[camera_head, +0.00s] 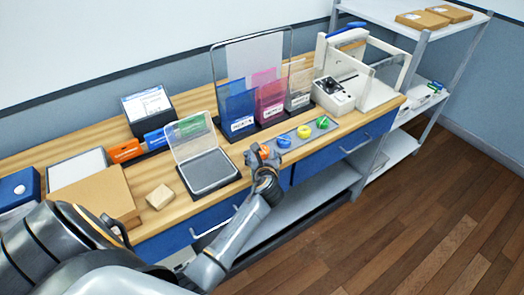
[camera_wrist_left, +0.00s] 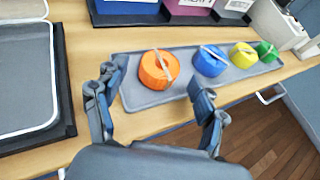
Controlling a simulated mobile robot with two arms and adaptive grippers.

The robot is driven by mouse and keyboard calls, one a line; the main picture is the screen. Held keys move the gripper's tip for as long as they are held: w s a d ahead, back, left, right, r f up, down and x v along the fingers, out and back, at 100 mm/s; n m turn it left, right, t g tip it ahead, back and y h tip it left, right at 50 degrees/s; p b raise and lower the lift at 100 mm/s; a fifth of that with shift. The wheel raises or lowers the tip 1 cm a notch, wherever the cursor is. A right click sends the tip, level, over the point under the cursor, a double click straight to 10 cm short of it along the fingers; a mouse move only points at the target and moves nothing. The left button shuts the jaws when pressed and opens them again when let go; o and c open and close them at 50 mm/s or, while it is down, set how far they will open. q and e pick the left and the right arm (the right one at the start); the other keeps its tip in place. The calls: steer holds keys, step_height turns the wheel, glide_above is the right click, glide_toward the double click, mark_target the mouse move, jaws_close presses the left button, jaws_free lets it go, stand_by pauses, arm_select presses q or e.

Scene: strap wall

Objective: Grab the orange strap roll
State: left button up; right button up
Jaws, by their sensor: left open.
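The orange strap roll (camera_wrist_left: 158,69) lies at the left end of a grey tray (camera_wrist_left: 150,98) in the left wrist view, with a pale strap end across its top. In the head view the orange roll (camera_head: 264,152) is partly hidden by my left gripper (camera_head: 262,165). In the left wrist view my left gripper (camera_wrist_left: 152,108) is open and empty. Its two fingers are apart, with the orange roll beyond and between them. I see no contact with the roll. My right gripper is not in view.
Blue (camera_head: 284,141), yellow (camera_head: 304,132) and green (camera_head: 322,122) rolls share the tray to the right. A clear-lidded box (camera_head: 208,170) stands left of the gripper. Document holders (camera_head: 237,108) and a white machine (camera_head: 335,95) stand behind. The bench's front edge is close.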

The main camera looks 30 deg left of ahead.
arm_select(q)
steer(key=shift+x, duration=1.05)
steer(key=c, duration=1.1)
steer(key=shift+r, duration=0.1)
steer(key=shift+c, duration=0.2)
